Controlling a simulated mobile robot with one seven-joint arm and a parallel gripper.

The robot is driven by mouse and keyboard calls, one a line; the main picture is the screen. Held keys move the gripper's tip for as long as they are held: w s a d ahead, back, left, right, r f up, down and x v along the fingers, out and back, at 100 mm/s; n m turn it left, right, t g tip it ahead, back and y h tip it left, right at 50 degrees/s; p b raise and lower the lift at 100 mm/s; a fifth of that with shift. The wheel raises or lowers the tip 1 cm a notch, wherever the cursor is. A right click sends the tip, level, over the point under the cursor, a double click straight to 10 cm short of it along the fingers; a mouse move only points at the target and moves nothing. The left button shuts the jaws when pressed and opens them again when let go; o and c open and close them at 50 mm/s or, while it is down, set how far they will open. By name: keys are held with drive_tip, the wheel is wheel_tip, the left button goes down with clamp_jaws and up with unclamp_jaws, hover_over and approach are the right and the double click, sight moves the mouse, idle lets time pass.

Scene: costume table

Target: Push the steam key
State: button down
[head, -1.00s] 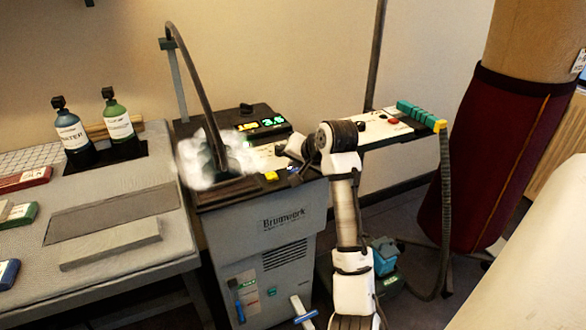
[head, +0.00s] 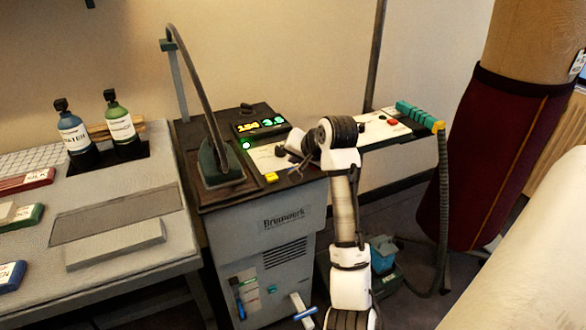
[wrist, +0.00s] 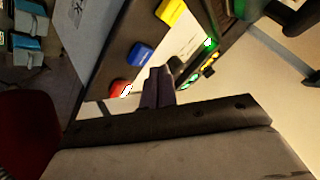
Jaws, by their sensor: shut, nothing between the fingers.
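The control panel (head: 266,158) on top of the grey Brumwerk station has a yellow key (head: 271,177) at its front edge. The wrist view shows the yellow key (wrist: 171,12), a blue key (wrist: 141,51) and a red key (wrist: 120,88) in a row. I cannot read which is the steam key. My gripper (wrist: 158,76) is shut and empty, its tips over the panel beside the blue and red keys; contact cannot be told. In the head view my arm partly hides the panel's right side. The iron (head: 217,160) stands on its dark rest, with no steam around it.
A lit display (head: 261,126) and a green lamp (head: 246,145) are at the panel's back. A blue bottle (head: 75,136) and a green bottle (head: 122,127) stand on the left table. A teal-handled tool (head: 416,115) lies at the right.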

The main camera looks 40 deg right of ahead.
drive_tip(key=shift+r+p, duration=2.65)
drive_tip(key=shift+r, duration=0.3)
